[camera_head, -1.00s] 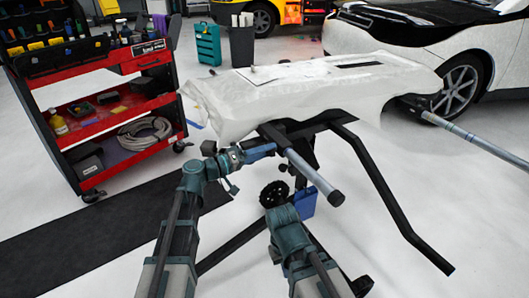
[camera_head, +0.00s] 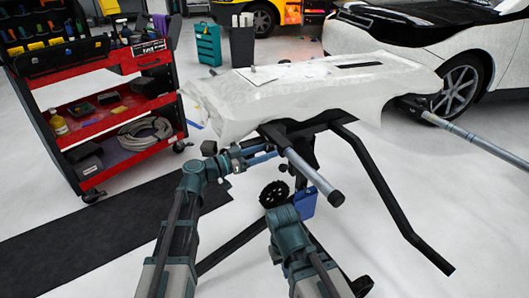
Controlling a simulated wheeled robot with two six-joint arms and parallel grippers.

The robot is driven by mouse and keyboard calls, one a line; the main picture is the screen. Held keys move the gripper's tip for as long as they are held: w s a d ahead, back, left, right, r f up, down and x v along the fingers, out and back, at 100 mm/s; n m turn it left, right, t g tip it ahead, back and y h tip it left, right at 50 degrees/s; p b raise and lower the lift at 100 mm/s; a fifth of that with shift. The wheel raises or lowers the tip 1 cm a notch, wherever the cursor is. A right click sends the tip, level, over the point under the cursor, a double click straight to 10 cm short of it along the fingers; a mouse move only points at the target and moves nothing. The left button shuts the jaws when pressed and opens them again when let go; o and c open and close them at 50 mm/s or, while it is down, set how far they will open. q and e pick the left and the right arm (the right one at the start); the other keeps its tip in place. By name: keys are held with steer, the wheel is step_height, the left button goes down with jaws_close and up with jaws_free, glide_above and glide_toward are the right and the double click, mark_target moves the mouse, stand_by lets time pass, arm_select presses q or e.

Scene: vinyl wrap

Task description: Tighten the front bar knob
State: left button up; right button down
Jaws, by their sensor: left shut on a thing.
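The bar knob cannot be made out clearly; dark parts of the stand (camera_head: 308,143) sit under the front edge of the white-covered panel. My left gripper (camera_head: 268,153) reaches in from the left to the stand, just beside the rear of the grey front bar (camera_head: 316,178). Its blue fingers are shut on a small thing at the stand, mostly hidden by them. The bar points toward me and down to the right.
The white-wrapped panel (camera_head: 235,103) lies on the stand. A black bent tube (camera_head: 385,195) runs down to the right. A blue piece (camera_head: 305,203) is below the bar. A red tool cart (camera_head: 125,142) stands left; a white car (camera_head: 410,50) is behind right.

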arm_select(q)
steer(key=shift+s+f+m, duration=0.1)
steer(key=shift+m, duration=1)
steer(key=o, duration=1.4)
steer(key=shift+c, duration=0.2)
steer(key=v, duration=1.3)
steer(key=shift+s+a, duration=0.2)
steer(key=shift+a, duration=0.15)
